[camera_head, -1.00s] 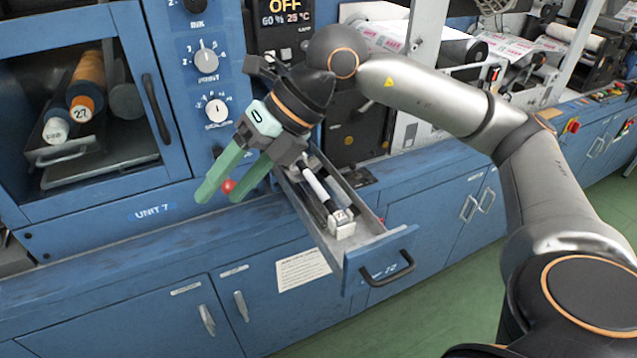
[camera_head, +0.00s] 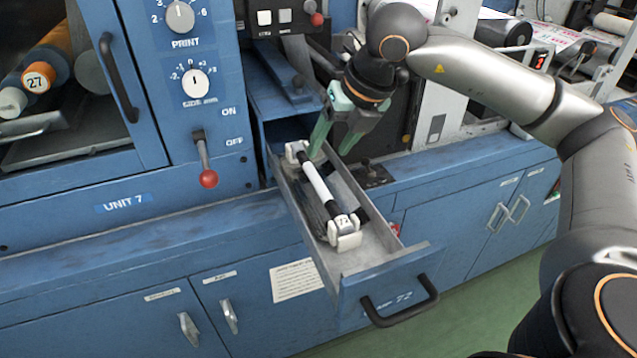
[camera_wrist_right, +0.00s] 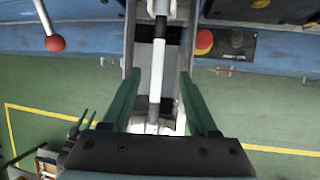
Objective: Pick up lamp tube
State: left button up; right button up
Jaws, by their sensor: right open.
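The lamp tube (camera_head: 318,187) is white with dark end sections and lies lengthwise in an open drawer (camera_head: 381,259). Its ends rest in white holders, and the front one bears a mark that looks like 72. My right gripper (camera_head: 329,148) is open and empty, pointing down at the back part of the drawer, near the tube's far end. In the right wrist view the tube (camera_wrist_right: 157,70) runs between the two green fingers of the gripper (camera_wrist_right: 155,92), apart from both. I cannot tell how high the fingertips are above it. My left gripper is not in view.
The drawer's black handle (camera_head: 402,304) sticks out at the front. A red-knobbed lever (camera_head: 207,178) stands left of the drawer on the blue cabinet. In the right wrist view a red button (camera_wrist_right: 204,40) sits close to the drawer. Green floor is clear in front.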

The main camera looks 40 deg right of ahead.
aim_at(315, 174)
jog(key=x, duration=0.7)
jog(key=shift+s+a+f, duration=0.1)
jog(key=shift+a+f, duration=0.15)
grip_shut()
dwell(0.3)
